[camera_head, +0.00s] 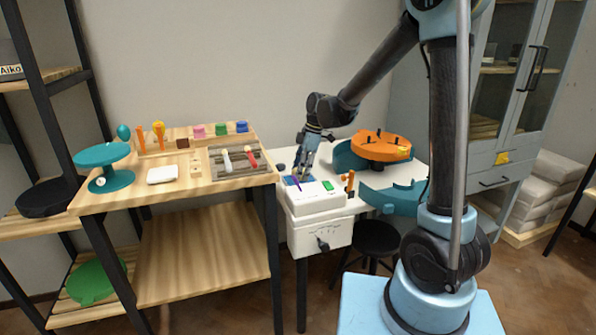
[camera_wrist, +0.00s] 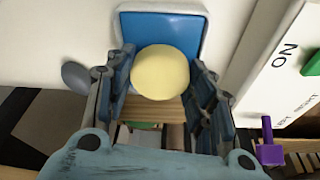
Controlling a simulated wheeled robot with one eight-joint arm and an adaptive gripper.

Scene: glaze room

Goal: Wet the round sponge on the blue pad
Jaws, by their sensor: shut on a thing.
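The round sponge (camera_wrist: 160,72) is pale yellow and sits between my fingers in the wrist view. My gripper (camera_wrist: 163,88) is shut on it, with one finger against each side. The blue pad (camera_wrist: 192,24) has a raised rim and lies behind and under the sponge in that view. Whether the sponge touches the pad, I cannot tell. In the head view my gripper (camera_head: 303,173) points down over the blue pad (camera_head: 290,181), at the left end of the white table. The sponge is too small to make out there.
A white control box (camera_head: 316,197) with a green switch (camera_head: 327,185) stands close in front of my gripper. A purple handle (camera_wrist: 268,150) is near it. A dark grey oval thing (camera_wrist: 76,75) lies left of the pad. The orange wheel (camera_head: 381,147) in its teal basin stands to the right.

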